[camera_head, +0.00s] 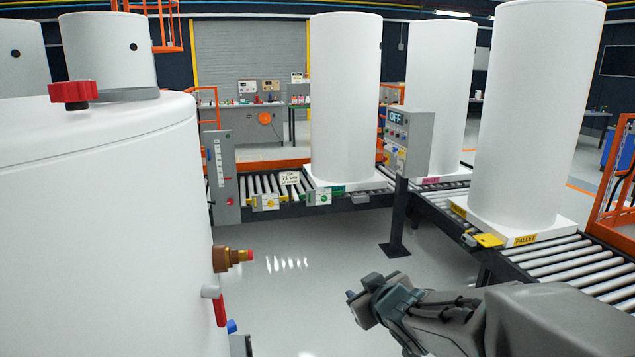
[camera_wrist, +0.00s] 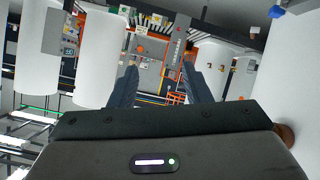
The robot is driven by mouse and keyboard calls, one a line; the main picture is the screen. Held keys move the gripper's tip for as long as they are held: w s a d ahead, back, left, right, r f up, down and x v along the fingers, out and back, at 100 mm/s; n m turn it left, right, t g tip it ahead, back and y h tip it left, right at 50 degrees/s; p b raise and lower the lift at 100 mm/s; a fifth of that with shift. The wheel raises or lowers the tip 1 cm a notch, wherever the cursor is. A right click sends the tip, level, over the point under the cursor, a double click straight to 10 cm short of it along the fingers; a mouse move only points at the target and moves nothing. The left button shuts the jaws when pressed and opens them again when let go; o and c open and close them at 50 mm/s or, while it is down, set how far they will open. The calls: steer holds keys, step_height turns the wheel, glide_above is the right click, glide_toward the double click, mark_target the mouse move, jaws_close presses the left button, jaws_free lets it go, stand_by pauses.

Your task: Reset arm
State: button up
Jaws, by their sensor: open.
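My arm reaches in from the lower right of the head view. My gripper (camera_head: 364,297) hangs over bare floor, to the right of the near white tank (camera_head: 95,230). In the wrist view my gripper (camera_wrist: 165,85) has its two dark fingers apart, with nothing between them. The gripper touches nothing that I can see. The wrist view appears rolled over, with hanging lights at its lower left.
The near tank has a brass fitting (camera_head: 232,258) and a red-handled valve (camera_head: 219,305) facing the floor. A control box (camera_head: 409,138) reading OFF stands on a post. Roller conveyors (camera_head: 570,262) carry tall white tanks (camera_head: 345,95) on pallets. The floor (camera_head: 310,270) between is clear.

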steer(key=s+d+f+m+g+h, duration=0.1)
steer(key=s+d+m+g+h, duration=0.35)
steer(key=s+d, duration=0.4)
steer(key=s+a+f+m+g, duration=0.1)
steer(key=s+g, duration=0.1)
steer(key=s, duration=0.5)
steer(key=s+a+f+m+g+y, duration=0.1)
steer(key=s+a+g, duration=0.1)
steer(key=s, duration=0.4)
steer(key=shift+s+f, duration=0.15)
steer(key=shift+s, duration=0.25)
steer(key=shift+y, duration=0.25)
